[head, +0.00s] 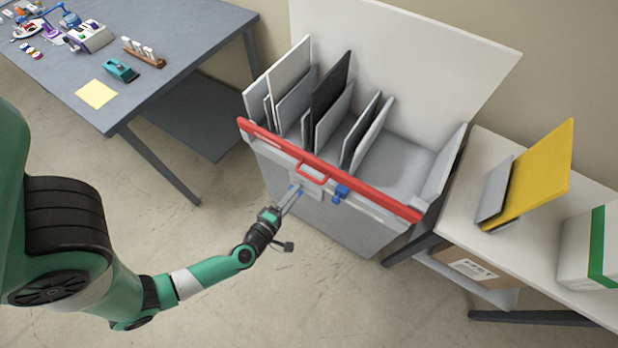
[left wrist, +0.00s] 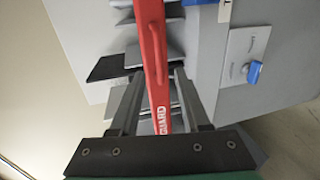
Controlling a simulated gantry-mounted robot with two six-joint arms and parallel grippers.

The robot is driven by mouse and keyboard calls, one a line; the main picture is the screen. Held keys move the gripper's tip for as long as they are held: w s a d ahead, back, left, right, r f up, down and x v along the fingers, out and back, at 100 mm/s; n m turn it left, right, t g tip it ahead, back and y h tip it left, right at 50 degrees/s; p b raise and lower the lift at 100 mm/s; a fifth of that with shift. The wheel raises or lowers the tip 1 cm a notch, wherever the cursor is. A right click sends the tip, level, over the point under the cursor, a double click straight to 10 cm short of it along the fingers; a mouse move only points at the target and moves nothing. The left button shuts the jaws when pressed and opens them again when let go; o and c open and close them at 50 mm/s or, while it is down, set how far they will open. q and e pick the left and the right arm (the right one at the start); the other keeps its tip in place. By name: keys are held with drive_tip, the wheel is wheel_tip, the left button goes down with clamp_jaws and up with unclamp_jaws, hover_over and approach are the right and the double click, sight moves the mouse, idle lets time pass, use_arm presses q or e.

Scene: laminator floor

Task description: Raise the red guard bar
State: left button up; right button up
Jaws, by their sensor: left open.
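The red guard bar (head: 375,192) runs across the front top edge of a grey bin of upright panels, with a red loop handle (head: 312,174) near its middle. My left gripper (head: 297,191) is open at the bin's front, just below the bar and handle. In the left wrist view the bar (left wrist: 153,45), marked "GUARD", passes between the two open fingers of the gripper (left wrist: 158,75). I cannot tell whether they touch it. A blue knob (head: 341,192) sits on the front right of the handle; a blue knob on a plate (left wrist: 254,72) shows in the wrist view. My right gripper is not in view.
The grey bin (head: 375,238) holds several grey, white and black panels. A grey table (head: 165,40) with small items stands at left. A white table (head: 545,255) with a yellow panel (head: 533,178) and a white-green box (head: 592,250) stands at right. The floor between is clear.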

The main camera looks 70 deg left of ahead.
sight(309, 176)
use_arm(q)
drive_tip(key=b+x, duration=0.2)
drive_tip(key=x, duration=0.7)
drive_tip(key=shift+w+a, duration=0.1)
drive_tip(key=shift+w, duration=0.05)
clamp_jaws()
drive_tip(key=shift+r, duration=0.1)
idle(0.9)
